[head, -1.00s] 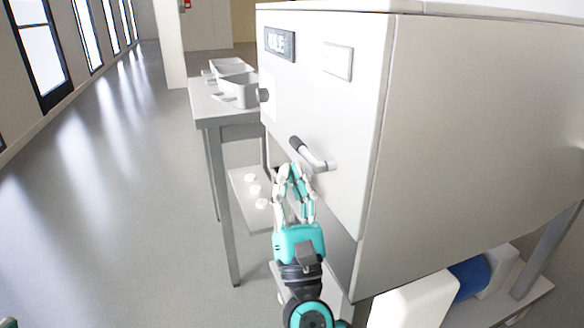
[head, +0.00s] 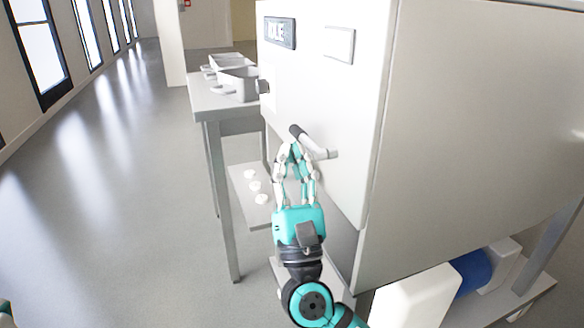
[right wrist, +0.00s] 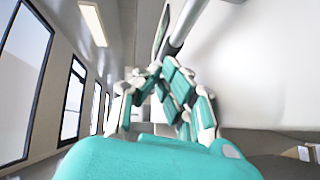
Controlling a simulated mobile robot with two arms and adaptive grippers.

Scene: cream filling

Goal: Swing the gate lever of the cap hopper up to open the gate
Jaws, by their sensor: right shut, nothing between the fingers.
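The gate lever (head: 319,146) is a bent metal rod with a dark grip on the front face of a large off-white cabinet (head: 332,105). The grip end points up and to the left. My right gripper (head: 292,148), teal and white, is shut and empty. Its fingertips point up, just below the lever's grip in the head view. In the right wrist view the lever (right wrist: 183,28) passes above the closed fingertips (right wrist: 155,70). I cannot tell whether they touch it.
The cabinet carries a display (head: 280,32) that seems to read IDLE and a pale plate (head: 340,44). A grey table (head: 212,104) with trays (head: 238,84) stands behind on the left. Several white pieces lie on a low shelf (head: 243,190). The floor at left is clear.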

